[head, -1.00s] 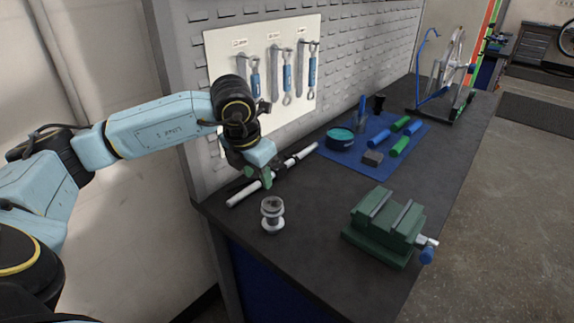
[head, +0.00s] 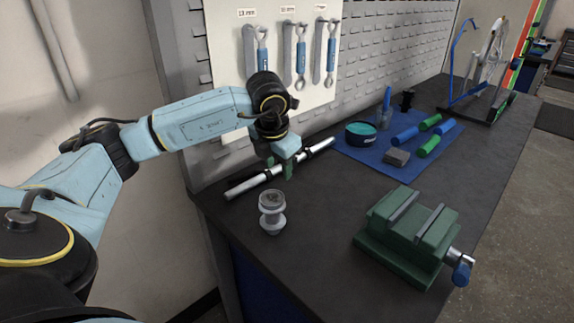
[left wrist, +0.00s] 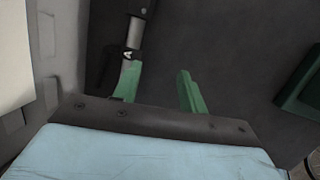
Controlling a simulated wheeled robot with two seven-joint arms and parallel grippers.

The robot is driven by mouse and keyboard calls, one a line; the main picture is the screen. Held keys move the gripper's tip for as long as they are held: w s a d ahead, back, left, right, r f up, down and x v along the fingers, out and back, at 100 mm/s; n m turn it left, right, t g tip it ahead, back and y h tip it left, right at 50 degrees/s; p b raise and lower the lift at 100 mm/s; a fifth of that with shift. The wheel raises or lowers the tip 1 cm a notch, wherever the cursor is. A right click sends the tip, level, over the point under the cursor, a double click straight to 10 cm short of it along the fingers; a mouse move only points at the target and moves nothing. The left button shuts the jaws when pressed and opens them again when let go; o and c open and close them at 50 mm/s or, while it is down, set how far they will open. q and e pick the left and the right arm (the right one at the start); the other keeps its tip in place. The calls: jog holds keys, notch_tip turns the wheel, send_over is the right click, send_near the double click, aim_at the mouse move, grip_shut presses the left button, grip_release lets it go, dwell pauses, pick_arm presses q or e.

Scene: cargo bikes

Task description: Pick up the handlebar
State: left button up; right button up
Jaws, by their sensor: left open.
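The handlebar (head: 247,184), a straight silver and black bar, lies on the dark bench close to the pegboard wall. It runs slantwise from near left to far right. My left gripper (head: 280,169) is open, with its green fingers pointing down over the middle of the bar and hiding part of it. In the left wrist view, the fingers of the left gripper (left wrist: 158,78) are apart with nothing held. There the handlebar (left wrist: 134,33) shows beyond the left finger, which overlaps it; contact cannot be told. My right gripper is not in view.
A silver hub-like part (head: 271,211) stands just in front of the bar. A green vise (head: 408,236) sits at the right front. A blue mat (head: 356,153) holds grips and a tin (head: 360,134). Wrenches (head: 262,58) hang on a white board. Bench between hub and vise is clear.

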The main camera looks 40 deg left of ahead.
pick_arm(q)
jog(key=w+a, duration=0.1)
jog(key=w, duration=0.1)
jog(key=w+a, duration=0.1)
jog(key=w, duration=0.1)
jog(key=w+a, duration=0.1)
jog(key=shift+w, duration=0.4)
jog(key=shift+w+a, duration=0.45)
jog(key=shift+w, duration=0.4)
jog(key=b+x, duration=0.1)
jog(key=x, duration=0.3)
jog(key=shift+f, duration=0.15)
jog(key=shift+w+f+b, duration=0.1)
jog(key=shift+f+b, duration=0.2)
jog(key=shift+f, duration=0.1)
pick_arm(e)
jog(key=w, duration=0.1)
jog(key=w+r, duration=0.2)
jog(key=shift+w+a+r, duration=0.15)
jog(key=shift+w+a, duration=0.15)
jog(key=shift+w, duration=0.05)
pick_arm(q)
jog(key=c, duration=0.9)
grip_shut()
jog(key=shift+r, duration=0.15)
